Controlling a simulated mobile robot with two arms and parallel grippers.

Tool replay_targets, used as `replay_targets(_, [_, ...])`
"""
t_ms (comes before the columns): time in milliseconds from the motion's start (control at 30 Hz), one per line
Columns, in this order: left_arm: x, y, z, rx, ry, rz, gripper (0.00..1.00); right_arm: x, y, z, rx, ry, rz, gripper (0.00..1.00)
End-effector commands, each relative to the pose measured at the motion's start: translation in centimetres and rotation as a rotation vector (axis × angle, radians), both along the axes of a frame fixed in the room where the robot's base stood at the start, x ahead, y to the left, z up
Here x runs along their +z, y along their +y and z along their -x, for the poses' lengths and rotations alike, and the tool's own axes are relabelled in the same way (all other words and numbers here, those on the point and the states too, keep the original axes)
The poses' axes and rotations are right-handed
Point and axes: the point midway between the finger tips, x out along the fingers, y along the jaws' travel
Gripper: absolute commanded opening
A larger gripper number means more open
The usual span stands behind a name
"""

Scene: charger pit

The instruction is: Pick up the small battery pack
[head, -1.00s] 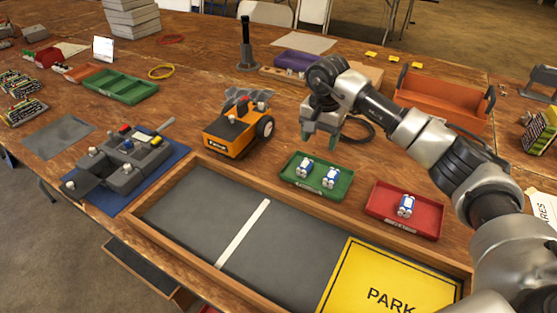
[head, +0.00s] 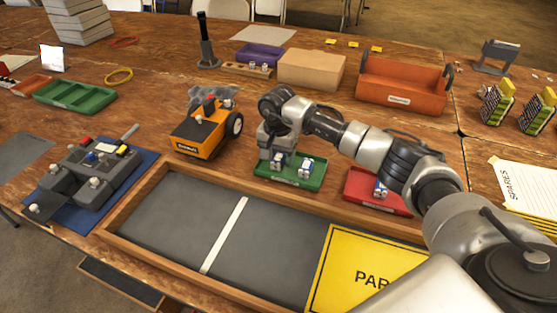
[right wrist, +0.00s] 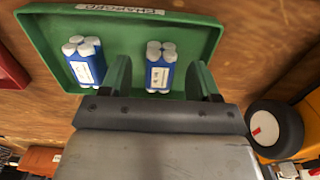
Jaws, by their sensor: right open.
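Two small blue battery packs with white caps and labels sit in the green tray: a left one (head: 279,160) and a right one (head: 305,167). A third blue pack (head: 381,188) is in the red tray (head: 362,197), partly hidden by my right arm. My right gripper (head: 277,150) is open, pointing down at the left pack in the green tray (head: 262,173). In the right wrist view, that pack (right wrist: 160,68) shows between the two green fingers, apart from both. The other pack (right wrist: 84,62) is outside the fingers. My left gripper is not in view.
An orange wheeled robot (head: 199,133) stands just left of the green tray; its wheel (right wrist: 272,130) shows close in the right wrist view. A wood-framed pit (head: 172,208) with a yellow parking pad (head: 350,262) lies in front. A cardboard box (head: 311,70) and orange bin (head: 402,86) stand behind.

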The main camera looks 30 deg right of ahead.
Motion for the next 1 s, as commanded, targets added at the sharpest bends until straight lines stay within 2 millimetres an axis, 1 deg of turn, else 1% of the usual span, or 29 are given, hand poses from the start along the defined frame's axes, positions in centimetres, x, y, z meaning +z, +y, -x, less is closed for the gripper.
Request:
replay_targets(33, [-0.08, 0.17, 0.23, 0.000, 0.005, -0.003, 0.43, -0.66, -0.03, 0.02, -0.001, 0.001, 0.000, 0.62])
replay_targets(100, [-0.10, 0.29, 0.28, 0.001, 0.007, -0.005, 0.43, -1.12, -0.03, 0.02, 0.000, 0.001, -0.001, 0.62])
replay_targets(367, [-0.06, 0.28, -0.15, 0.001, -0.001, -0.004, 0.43, -1.32, -0.04, -0.01, 0.000, -0.001, 0.001, 0.62])
replay_targets(700, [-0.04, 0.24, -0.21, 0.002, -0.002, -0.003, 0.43, -1.29, -0.04, -0.01, 0.000, -0.001, 0.001, 0.10])
replay_targets(733, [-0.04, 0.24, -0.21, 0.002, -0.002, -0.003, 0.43, -1.29, -0.06, -0.01, 0.000, -0.001, 0.001, 0.06])
replay_targets(1000, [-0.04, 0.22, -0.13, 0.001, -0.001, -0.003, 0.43, -1.10, -0.06, -0.04, 0.000, -0.002, 0.001, 0.06])
